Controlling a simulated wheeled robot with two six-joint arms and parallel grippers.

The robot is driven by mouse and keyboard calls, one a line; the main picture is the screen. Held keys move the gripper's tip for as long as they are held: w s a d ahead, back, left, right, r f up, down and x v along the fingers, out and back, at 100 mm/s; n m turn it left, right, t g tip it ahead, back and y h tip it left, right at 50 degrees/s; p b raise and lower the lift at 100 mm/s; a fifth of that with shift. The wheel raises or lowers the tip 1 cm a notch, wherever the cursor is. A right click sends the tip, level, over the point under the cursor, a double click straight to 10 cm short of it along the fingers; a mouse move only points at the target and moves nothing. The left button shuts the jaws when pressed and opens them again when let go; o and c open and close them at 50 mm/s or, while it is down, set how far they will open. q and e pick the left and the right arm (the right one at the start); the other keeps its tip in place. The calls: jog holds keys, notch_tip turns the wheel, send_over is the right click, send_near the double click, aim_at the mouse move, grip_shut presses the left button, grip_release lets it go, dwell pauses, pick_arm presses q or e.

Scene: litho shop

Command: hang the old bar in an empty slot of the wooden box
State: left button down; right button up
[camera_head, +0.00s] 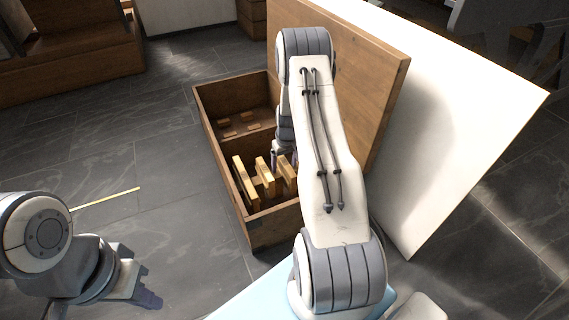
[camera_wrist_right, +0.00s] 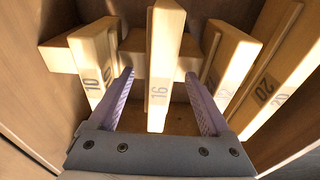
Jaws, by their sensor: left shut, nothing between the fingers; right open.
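The wooden box (camera_head: 243,215) stands open on the floor with its tall lid (camera_head: 385,90) raised. Several pale wooden bars (camera_head: 244,183) are in its near compartment. In the right wrist view, a bar marked 16 (camera_wrist_right: 158,95) stands between the two purple fingers of my right gripper (camera_wrist_right: 160,76), which is open with a gap on each side. A bar marked 10 (camera_wrist_right: 92,68) is to the left and bars marked 20 (camera_wrist_right: 272,92) to the right. Which is the old bar, I cannot tell. My left gripper (camera_head: 147,298) is shut and empty, low at the left, away from the box.
The far compartment (camera_head: 255,105) of the box holds a few small wooden blocks. A large white panel (camera_head: 445,115) leans behind the lid. A light blue surface (camera_head: 255,298) is at the bottom. Wooden furniture (camera_head: 75,70) stands at the back left.

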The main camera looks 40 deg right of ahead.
jog(key=r+p, duration=0.2)
jog(key=r, duration=0.1)
jog(key=r+p, duration=0.2)
jog(key=r, duration=0.2)
jog(key=s+r+p, duration=0.1)
jog(key=r+p, duration=0.1)
jog(key=r, duration=0.1)
jog(key=shift+s+a+r, duration=0.1)
jog(key=shift+r, duration=0.1)
